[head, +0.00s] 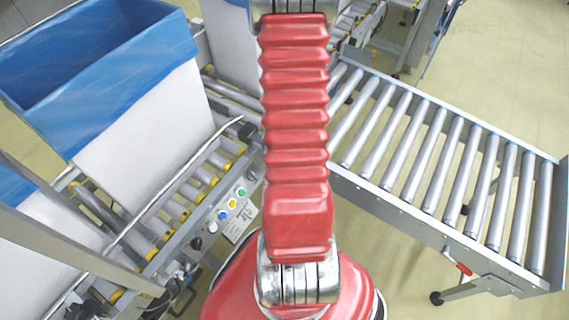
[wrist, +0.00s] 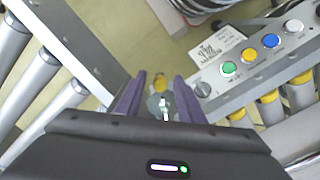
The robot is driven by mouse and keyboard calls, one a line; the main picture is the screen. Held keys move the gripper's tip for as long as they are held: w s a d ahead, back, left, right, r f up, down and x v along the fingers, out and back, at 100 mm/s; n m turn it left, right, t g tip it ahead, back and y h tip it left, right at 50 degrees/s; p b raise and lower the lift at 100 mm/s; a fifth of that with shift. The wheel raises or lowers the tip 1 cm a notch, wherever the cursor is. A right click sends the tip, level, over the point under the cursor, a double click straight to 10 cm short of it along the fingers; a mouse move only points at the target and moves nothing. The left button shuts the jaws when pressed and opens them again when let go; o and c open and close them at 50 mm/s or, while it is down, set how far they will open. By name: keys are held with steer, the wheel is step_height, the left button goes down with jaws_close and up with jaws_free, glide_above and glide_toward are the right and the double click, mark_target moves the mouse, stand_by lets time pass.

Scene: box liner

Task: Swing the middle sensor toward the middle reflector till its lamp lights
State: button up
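My gripper (wrist: 160,79) shows in the wrist view as two purple fingers standing apart. A small part with a yellow top and a grey rounded body (wrist: 160,104) shows in the gap between them. It may be the middle sensor, but I cannot tell this, nor whether the fingers touch it. I see no lit lamp on it. I cannot make out the middle reflector in either view. In the head view my red arm covers the middle, and my gripper is not seen.
A roller conveyor (head: 440,150) runs along the right. A roller line on the left carries a white box (head: 150,125) with a blue liner (head: 100,60). A button panel (head: 238,210) sits on its near side; it also shows in the wrist view (wrist: 262,72). Floor shows between the conveyors.

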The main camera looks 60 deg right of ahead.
steer(key=shift+r, duration=0.1)
step_height(320, 180, up, 14)
steer(key=shift+f, duration=0.25)
stand_by(0.8)
steer(key=shift+a, duration=0.1)
stand_by(0.5)
steer(key=w+a+r+n+t, duration=0.2)
steer(key=a+r+n, duration=0.2)
steer(key=a+r, duration=0.7)
steer(key=w+a+r+n+t, duration=0.2)
steer(key=a+r+n, duration=0.3)
steer(key=a+r, duration=0.7)
steer(key=a+t, duration=0.1)
steer(key=a, duration=0.7)
steer(key=shift+w+t, duration=0.2)
steer(key=shift+t, duration=0.1)
steer(key=shift+a, duration=0.1)
